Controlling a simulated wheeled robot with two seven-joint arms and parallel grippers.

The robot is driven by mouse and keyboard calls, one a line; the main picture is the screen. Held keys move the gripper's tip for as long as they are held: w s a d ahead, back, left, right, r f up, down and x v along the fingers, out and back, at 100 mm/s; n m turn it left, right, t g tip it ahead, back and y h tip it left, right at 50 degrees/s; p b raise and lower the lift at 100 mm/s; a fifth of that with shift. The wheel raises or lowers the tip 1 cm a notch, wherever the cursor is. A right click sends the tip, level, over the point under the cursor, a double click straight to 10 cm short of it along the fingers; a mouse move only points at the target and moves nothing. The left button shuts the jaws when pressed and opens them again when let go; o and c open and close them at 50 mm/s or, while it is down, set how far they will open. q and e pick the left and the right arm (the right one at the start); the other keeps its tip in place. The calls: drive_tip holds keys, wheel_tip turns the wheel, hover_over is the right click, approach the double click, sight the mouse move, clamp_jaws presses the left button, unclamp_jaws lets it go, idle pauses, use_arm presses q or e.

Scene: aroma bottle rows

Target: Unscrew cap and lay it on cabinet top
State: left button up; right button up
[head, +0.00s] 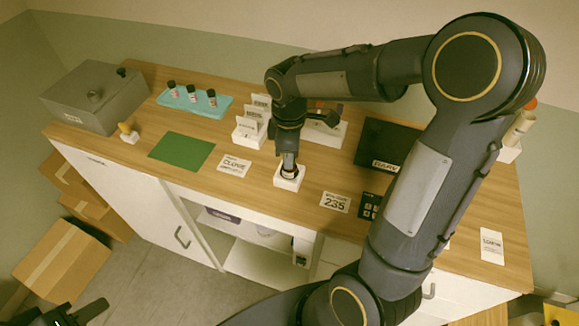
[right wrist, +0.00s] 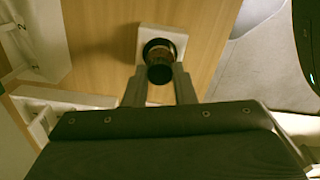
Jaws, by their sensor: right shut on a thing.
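A small bottle with a black cap (right wrist: 160,74) stands in a white block holder (right wrist: 172,34) on the wooden cabinet top (head: 260,186). In the head view the holder (head: 288,183) is near the front edge, and my gripper hides most of the bottle. My right gripper (head: 289,170) points down over it; in the right wrist view its two fingers (right wrist: 158,84) are shut on the cap, one on each side. The bottle looks upright in the holder. My left gripper (head: 82,314) shows only in part at the lower left, away from the cabinet; its jaws are unclear.
A teal tray (head: 218,112) holds several small dark-capped bottles at the back left. A grey box (head: 75,115), a green mat (head: 181,151), a "CLOVE" card (head: 234,165) and a "235" card (head: 335,203) lie around. The green mat is bare.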

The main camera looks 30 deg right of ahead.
drive_tip(key=shift+n, duration=0.3)
drive_tip(key=shift+r, duration=0.15)
drive_tip(key=shift+r+p, duration=0.9)
drive_tip(key=shift+p, duration=0.05)
drive_tip(key=shift+r, duration=0.2)
drive_tip(key=shift+r+p, duration=0.95)
drive_tip(key=shift+p, duration=0.05)
drive_tip(key=shift+r, duration=0.95)
